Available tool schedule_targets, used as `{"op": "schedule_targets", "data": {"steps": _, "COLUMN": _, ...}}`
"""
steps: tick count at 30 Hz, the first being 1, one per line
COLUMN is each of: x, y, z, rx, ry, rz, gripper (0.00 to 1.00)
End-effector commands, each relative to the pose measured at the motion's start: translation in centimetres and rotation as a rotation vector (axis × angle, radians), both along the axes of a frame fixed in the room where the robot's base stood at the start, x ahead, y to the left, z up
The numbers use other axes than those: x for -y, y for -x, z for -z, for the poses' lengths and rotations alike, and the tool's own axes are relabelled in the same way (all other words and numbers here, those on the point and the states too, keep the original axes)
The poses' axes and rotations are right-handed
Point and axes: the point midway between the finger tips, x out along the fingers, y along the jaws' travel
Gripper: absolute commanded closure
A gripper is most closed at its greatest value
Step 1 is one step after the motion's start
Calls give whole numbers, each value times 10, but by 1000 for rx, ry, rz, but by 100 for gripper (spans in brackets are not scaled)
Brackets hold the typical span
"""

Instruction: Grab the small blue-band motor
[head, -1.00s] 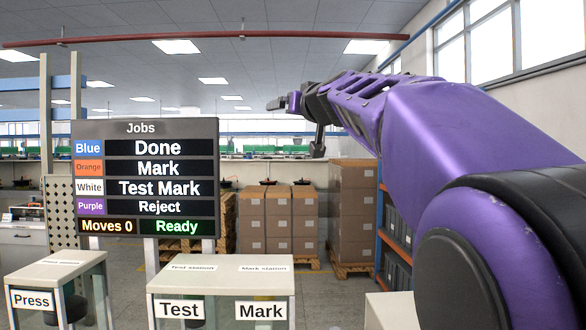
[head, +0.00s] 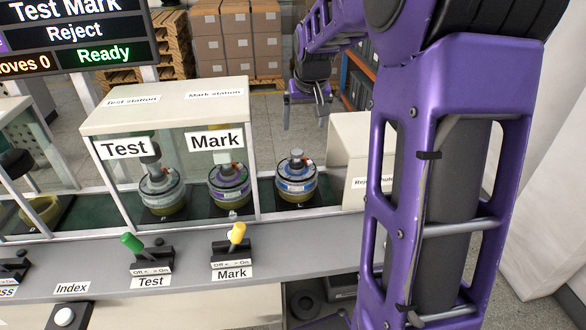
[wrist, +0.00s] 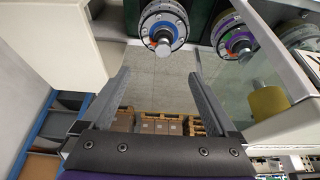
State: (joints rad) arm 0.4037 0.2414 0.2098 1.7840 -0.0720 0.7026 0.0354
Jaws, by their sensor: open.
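The small blue-band motor (head: 296,183) stands upright on the dark track, just right of the glass-sided station box, in the head view. It also shows at the top of the wrist view (wrist: 163,25), beyond and between the fingers. My gripper (head: 307,100) is open and empty, pointing down, behind and above the motor in the head view. The gripper does not touch the motor.
A purple-band motor (head: 229,184) and a white-band motor (head: 162,191) stand inside the station box (head: 166,108). A white reject chute (head: 349,150) is right of the blue-band motor. Levers for Test (head: 132,243) and Mark (head: 236,234) and an Index button (head: 64,317) are in front.

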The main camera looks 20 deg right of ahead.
Motion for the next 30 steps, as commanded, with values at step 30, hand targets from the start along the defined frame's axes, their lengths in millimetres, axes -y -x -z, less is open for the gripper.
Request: {"op": "schedule_targets", "data": {"steps": 30, "x": 6, "y": -65, "z": 143, "rx": -1, "ry": -1, "rz": -1, "gripper": 6}}
